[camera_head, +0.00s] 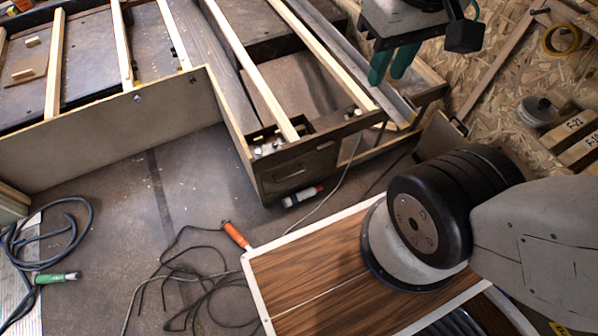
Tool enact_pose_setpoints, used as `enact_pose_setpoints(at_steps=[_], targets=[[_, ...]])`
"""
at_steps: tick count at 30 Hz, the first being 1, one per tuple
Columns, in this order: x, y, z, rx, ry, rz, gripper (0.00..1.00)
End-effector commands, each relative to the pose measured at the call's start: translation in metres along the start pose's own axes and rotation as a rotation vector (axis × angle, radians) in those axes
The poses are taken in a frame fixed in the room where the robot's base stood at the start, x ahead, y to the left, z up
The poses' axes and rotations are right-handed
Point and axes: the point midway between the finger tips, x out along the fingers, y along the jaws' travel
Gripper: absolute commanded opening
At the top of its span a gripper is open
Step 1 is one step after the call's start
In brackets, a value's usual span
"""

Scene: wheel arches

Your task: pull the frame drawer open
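The bed-like frame with pale wooden slats (250,72) fills the upper left and middle. Its dark end panel (297,168) faces the front and has a slot-like cutout. At its right, a panel (436,137) with a dark handle (460,127) stands near the frame's corner; I cannot tell for sure that it is the drawer's front. My gripper (392,64) has teal fingers pointing down above the frame's right side, apart from the handle in the picture.
My arm crosses the right side. Cables (205,285) and an orange-handled tool (236,236) lie on the floor. A green-ended cable (58,277) lies at left. A yellow tape roll (561,39) and a grey round piece (538,112) are at right. Bare floor shows left of centre.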

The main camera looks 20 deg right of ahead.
Motion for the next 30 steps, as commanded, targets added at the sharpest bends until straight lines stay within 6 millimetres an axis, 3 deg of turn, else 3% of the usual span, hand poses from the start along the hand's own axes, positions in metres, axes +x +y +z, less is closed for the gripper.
enact_pose_setpoints(at_steps=[1, 2, 3, 8, 17, 23, 30], targets=[[0.002, 0.000, -0.001, -0.001, -0.012, 0.000, 0.10], [0.004, 0.000, -0.001, -0.001, -0.023, 0.000, 0.02], [0.009, 0.000, -0.002, -0.002, -0.045, 0.000, 0.00], [0.035, -0.002, -0.014, -0.007, -0.187, 0.000, 0.00], [0.097, -0.005, -0.065, -0.017, -0.395, 0.001, 0.00], [0.159, -0.008, -0.106, -0.023, -0.456, 0.001, 0.00], [0.254, -0.012, -0.145, -0.029, -0.488, 0.002, 0.00]])
